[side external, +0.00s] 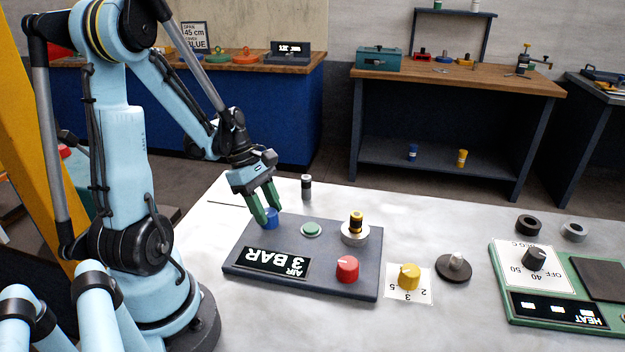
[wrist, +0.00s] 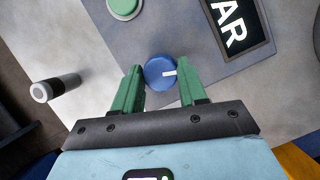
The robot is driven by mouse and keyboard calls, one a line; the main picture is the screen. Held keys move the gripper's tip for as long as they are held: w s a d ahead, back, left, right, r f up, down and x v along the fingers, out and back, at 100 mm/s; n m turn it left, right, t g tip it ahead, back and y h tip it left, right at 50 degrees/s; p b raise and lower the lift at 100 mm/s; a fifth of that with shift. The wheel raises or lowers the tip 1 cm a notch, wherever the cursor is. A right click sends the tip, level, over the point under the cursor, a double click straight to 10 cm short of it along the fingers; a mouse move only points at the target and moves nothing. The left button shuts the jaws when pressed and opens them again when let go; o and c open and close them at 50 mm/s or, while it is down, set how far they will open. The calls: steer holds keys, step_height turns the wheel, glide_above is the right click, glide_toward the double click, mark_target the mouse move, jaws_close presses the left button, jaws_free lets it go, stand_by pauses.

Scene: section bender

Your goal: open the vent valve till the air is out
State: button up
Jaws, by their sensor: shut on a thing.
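A blue round knob with a white pointer mark (wrist: 160,73) sits at a corner of the grey panel (side external: 320,245); it also shows in the side external view (side external: 271,217). Which control is the vent valve carries no readable label. My gripper (side external: 264,218) reaches down to the blue knob, with its green fingers on either side and shut on it; it also shows in the wrist view (wrist: 162,80). The air display (side external: 272,262) on the panel reads "3 BAR AIR", upside down in the side external view.
The panel also bears a green button (side external: 311,230), a red knob (side external: 347,268) and a metal fitting with a brass top (side external: 355,229). A black-and-grey cylinder (side external: 306,188) stands behind the panel. A yellow knob (side external: 409,276) and a green heater panel (side external: 550,257) lie to the right.

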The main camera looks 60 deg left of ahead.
steer(key=m+g, duration=0.1)
steer(key=m, duration=0.2)
steer(key=m+g, duration=0.1)
steer(key=m, duration=0.2)
steer(key=shift+w+m+h, duration=0.2)
steer(key=shift+m+h, duration=0.1)
steer(key=m+g, duration=0.1)
steer(key=m, duration=0.2)
steer(key=m+g+y, duration=0.1)
steer(key=m, duration=0.2)
steer(key=shift+w+d+g, duration=0.1)
steer(key=shift+w+g, duration=0.05)
steer(key=shift+g, duration=0.25)
steer(key=shift+m, duration=0.4)
steer(key=o, duration=1.1)
steer(key=shift+c, duration=0.2)
steer(key=shift+r, duration=0.1)
steer(key=v, duration=1.2)
